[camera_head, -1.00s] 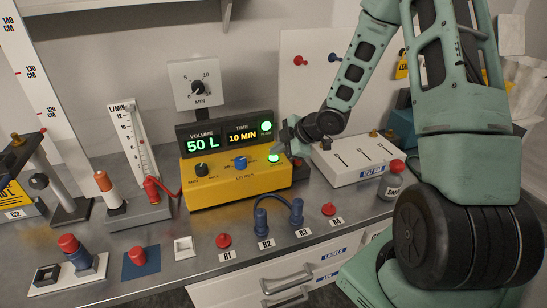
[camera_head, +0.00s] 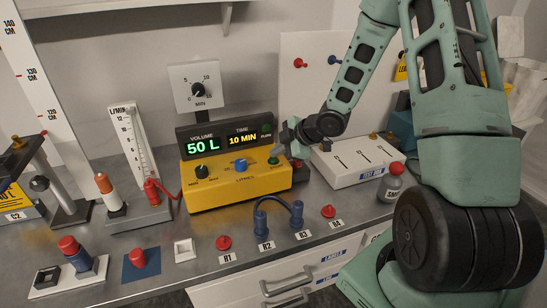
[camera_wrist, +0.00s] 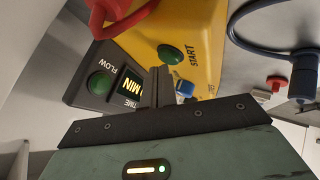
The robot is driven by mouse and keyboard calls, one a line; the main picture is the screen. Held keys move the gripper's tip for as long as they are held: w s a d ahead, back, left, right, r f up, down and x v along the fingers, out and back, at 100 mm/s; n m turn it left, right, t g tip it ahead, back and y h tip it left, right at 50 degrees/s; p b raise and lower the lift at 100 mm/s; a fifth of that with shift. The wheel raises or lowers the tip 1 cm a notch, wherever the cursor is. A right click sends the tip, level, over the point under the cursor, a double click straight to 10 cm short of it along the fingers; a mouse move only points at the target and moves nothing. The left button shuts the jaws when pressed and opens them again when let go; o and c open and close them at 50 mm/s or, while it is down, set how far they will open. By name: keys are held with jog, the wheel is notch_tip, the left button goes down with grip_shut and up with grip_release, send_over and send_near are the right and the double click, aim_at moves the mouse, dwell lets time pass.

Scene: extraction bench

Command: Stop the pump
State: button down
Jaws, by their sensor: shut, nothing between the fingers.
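The yellow pump box (camera_head: 225,188) stands on the bench with a dark display (camera_head: 225,138) above it reading VOLUME 50 L and TIME 10 MIN. Its green START button (camera_head: 274,161) is unlit, and the FLOW lamp (camera_head: 266,130) is dark. A blue knob (camera_head: 240,165) and a black knob (camera_head: 202,171) sit on the same panel. My gripper (camera_head: 287,140) is at the right end of the box, close to the START button. In the wrist view my gripper (camera_wrist: 156,85) is shut and empty, its fingertips near the START button (camera_wrist: 169,53); contact cannot be told.
A blue cable (camera_head: 278,204) joins sockets in front.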

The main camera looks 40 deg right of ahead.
aim_at(277, 159)
jog(key=shift+r, duration=0.45)
notch_tip(277, 159, up, 5)
jog(key=p, duration=0.5)
jog(key=shift+r, duration=0.1)
dwell(0.6)
